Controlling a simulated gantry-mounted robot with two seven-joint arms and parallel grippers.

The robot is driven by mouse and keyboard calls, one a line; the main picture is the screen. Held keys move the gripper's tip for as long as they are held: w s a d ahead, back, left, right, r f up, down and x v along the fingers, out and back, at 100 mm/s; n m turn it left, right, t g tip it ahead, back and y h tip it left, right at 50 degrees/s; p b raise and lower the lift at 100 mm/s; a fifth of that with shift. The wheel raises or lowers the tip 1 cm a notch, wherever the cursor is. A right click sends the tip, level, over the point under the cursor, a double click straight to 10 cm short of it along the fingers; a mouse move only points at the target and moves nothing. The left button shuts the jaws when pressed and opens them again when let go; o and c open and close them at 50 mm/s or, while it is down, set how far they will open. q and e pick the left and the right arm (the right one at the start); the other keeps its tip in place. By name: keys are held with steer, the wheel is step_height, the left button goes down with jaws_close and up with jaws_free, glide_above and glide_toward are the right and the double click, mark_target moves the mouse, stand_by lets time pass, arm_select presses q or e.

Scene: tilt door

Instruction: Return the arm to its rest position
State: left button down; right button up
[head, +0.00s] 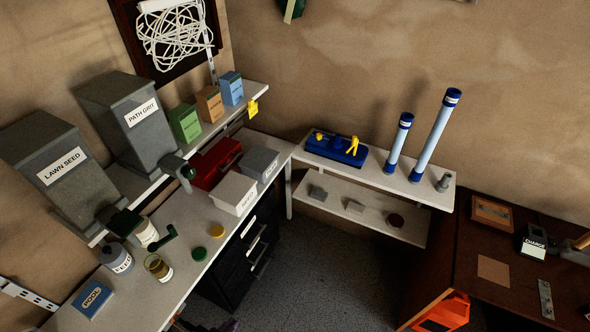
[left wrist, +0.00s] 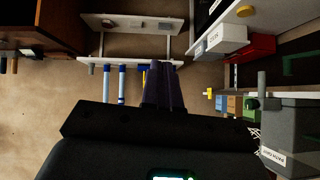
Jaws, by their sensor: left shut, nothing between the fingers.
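My left gripper shows in the left wrist view (left wrist: 163,72), its dark purple fingers together and empty. They point out over the room, with no object touching them that I can see. In the head view, only a small dark part of my left gripper (head: 228,325) shows at the bottom edge. My right gripper is in neither view. The grey LAWN SEED bin (head: 62,168) and the grey PATH GRIT bin (head: 128,122) stand on the left shelf. PATH GRIT also shows in the left wrist view (left wrist: 291,125).
The left bench (head: 190,278) holds jars, lids and a blue box (head: 93,298). A red toolbox (head: 216,163) and white bin (head: 233,192) stand farther back. Two blue-capped tubes (head: 436,136) stand on the back shelf. A brown desk (head: 456,235) is at right. The middle floor is clear.

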arm_select(q)
steer(key=s+a+f+n+g+y, duration=0.1)
steer(key=s+a+n+g+y, duration=0.2)
steer(key=s+a+g, duration=0.4)
step_height(320, 180, up, 14)
steer(key=d+t+p, duration=0.1)
steer(key=d+p, duration=0.1)
steer(key=p, duration=1.3)
steer(key=shift+s+r, duration=0.15)
steer(key=shift+s, duration=0.25)
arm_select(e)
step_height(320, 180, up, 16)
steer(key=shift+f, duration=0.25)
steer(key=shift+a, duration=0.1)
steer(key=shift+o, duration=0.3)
